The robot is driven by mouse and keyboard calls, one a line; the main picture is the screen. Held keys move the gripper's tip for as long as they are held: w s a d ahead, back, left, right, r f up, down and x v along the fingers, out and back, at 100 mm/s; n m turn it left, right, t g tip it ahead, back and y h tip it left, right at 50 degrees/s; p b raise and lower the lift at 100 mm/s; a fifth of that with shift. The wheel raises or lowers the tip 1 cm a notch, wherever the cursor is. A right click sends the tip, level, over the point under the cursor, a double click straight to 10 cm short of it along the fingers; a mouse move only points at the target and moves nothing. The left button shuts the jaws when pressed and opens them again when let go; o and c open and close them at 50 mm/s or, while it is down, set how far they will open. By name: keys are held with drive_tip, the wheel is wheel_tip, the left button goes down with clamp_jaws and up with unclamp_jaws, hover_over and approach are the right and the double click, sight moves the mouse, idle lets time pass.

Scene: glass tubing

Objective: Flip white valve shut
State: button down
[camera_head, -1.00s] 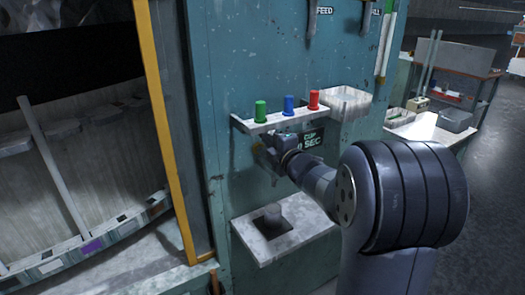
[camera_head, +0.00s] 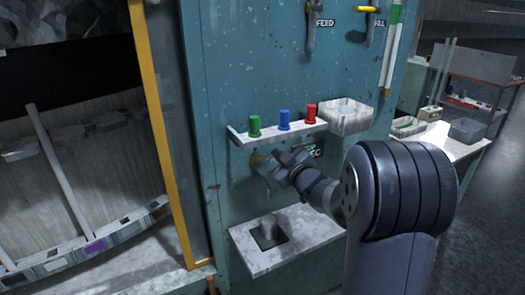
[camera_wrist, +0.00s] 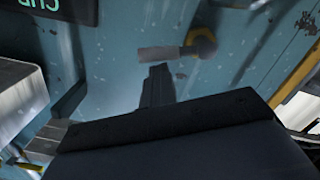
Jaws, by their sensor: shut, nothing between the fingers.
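A pale, whitish valve lever (camera_wrist: 158,53) shows in the wrist view, joined to a round brass-coloured pivot (camera_wrist: 203,42) on the teal panel. In the head view the brass pivot (camera_head: 256,158) sits just below the small shelf, left of my gripper (camera_head: 280,168); the lever there is partly hidden and hard to make out. My gripper is shut and empty. In the wrist view its fingers (camera_wrist: 157,72) point at the panel just below the lever. I cannot tell whether they touch it.
A shelf (camera_head: 277,131) above my gripper bears a green, a blue and a red bottle. A white box (camera_head: 347,117) is at its right. A lower ledge (camera_head: 287,252) juts out with a grey cup. Two other levers hang higher up. A lit sign (camera_wrist: 45,12) is beside the valve.

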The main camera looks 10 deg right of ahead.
drive_tip(key=shift+w+d+f+m, duration=0.15)
drive_tip(key=shift+d+f+m, duration=0.15)
drive_tip(key=shift+f+m, duration=0.6)
drive_tip(key=shift+r, duration=0.1)
